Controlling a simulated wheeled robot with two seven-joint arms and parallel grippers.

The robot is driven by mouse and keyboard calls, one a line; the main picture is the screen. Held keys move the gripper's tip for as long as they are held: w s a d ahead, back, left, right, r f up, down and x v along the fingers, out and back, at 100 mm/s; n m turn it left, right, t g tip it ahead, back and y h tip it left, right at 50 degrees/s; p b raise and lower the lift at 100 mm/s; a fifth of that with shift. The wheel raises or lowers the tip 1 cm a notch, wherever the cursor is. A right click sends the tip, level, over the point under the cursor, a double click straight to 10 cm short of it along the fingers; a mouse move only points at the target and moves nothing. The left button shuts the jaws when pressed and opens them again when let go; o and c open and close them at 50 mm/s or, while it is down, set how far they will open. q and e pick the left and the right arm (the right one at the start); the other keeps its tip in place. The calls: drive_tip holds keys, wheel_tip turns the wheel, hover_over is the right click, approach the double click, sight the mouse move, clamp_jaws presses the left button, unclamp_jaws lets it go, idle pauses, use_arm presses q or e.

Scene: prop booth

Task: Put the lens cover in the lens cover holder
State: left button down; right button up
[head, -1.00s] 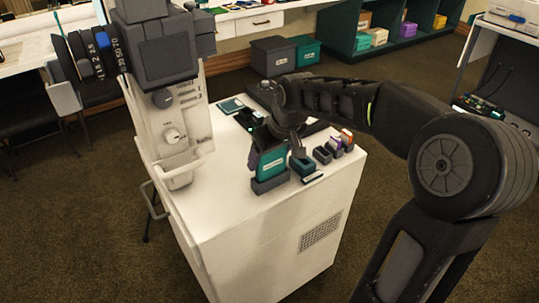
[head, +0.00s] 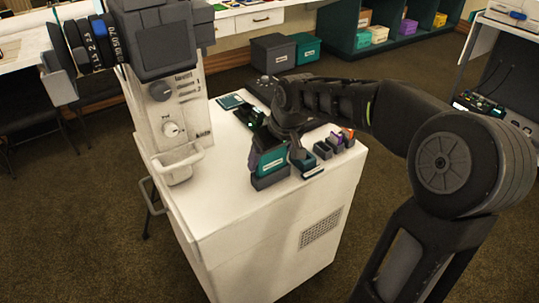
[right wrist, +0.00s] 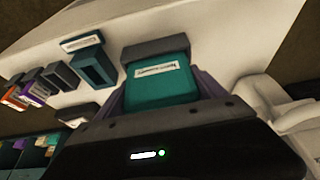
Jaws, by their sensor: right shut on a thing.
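A teal block with a white label, which I take to be the lens cover (head: 271,160), stands upright on the white cabinet top. It also shows in the right wrist view (right wrist: 160,88). My right gripper (right wrist: 164,95) is shut on it, with a purple finger on each side. Its lower end meets a dark grey base (head: 270,180); I cannot tell how deep it sits. Beside it stands an open, empty dark teal box (right wrist: 95,68) with a white label plate, possibly the lens cover holder; it also shows in the head view (head: 303,161). My left gripper is not in view.
Small dark slots (head: 323,150) with purple and orange pieces stand right of the teal box. A white machine (head: 175,110) with knobs and a tray rises at the left. The cabinet's front top (head: 225,205) is clear.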

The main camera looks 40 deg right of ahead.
drive_tip(key=o, duration=1.3)
drive_tip(key=shift+o, duration=0.2)
drive_tip(key=shift+r, duration=0.1)
drive_tip(key=shift+r+p, duration=2.75)
drive_tip(key=shift+r, duration=0.7)
